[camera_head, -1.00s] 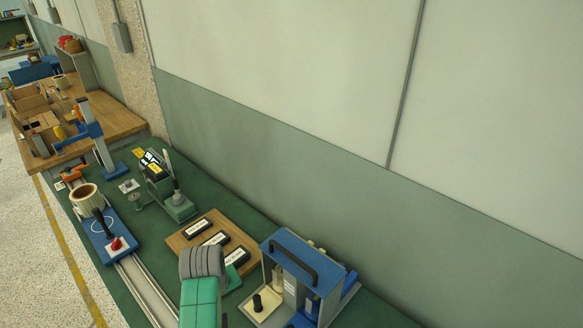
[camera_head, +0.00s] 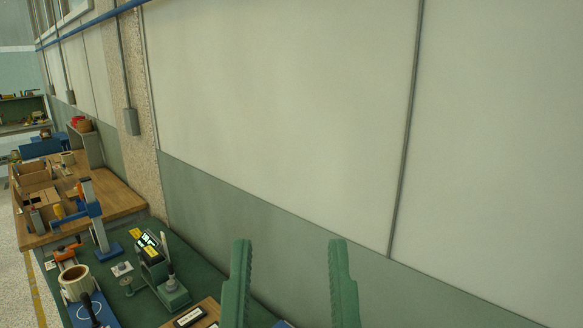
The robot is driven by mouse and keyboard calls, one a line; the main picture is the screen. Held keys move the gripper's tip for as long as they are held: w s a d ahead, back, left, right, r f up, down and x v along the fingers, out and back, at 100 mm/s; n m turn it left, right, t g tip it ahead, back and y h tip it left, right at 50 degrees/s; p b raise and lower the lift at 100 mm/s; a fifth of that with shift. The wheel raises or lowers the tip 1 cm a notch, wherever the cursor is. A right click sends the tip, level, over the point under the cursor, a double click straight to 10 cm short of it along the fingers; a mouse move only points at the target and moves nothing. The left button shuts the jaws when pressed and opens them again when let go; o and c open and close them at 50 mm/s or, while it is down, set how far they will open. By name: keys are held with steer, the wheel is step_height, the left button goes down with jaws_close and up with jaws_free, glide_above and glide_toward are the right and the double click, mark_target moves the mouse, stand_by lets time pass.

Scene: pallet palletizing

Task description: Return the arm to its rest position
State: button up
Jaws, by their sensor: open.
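The rest of my arm is below the picture edge.
A wooden table (camera_head: 118,203) with boxes stands farther left. The pale wall (camera_head: 280,110) runs along the right.

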step_height(320, 180, up, 22)
steer(key=p, duration=1.9)
steer(key=shift+w+p, duration=0.4)
steer(key=shift+a, duration=0.1)
